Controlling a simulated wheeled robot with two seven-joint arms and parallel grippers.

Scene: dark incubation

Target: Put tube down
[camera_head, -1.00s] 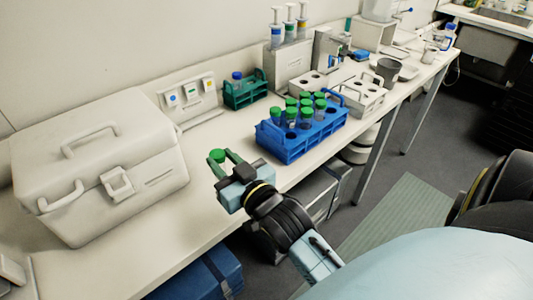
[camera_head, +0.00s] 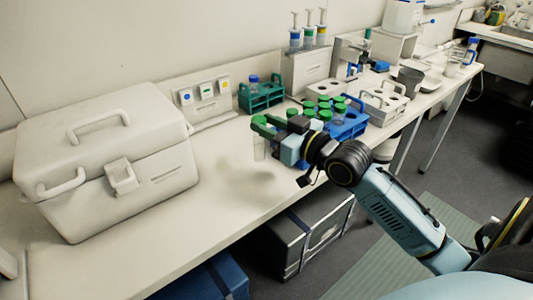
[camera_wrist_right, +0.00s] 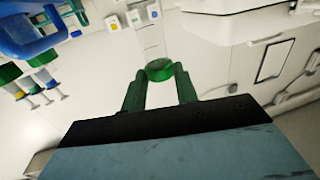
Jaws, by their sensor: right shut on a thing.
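My right gripper (camera_head: 268,127) is shut on a green-capped clear tube (camera_head: 260,148), gripped at the cap and hanging upright above the bench. In the right wrist view the green cap (camera_wrist_right: 159,69) sits between the two green fingers (camera_wrist_right: 158,88). A blue rack (camera_head: 350,127) with several green-capped tubes (camera_head: 325,105) stands to the right, partly hidden behind my right arm. A small green rack (camera_head: 262,97) with a blue-capped tube stands behind the gripper. My left gripper is not in view.
A large white case (camera_head: 105,170) fills the bench's left side. A white panel with coloured buttons (camera_head: 205,93) stands at the wall. White racks (camera_head: 383,104) and pipettes (camera_head: 308,33) stand farther right. The bench top (camera_head: 225,190) in front of the gripper is bare.

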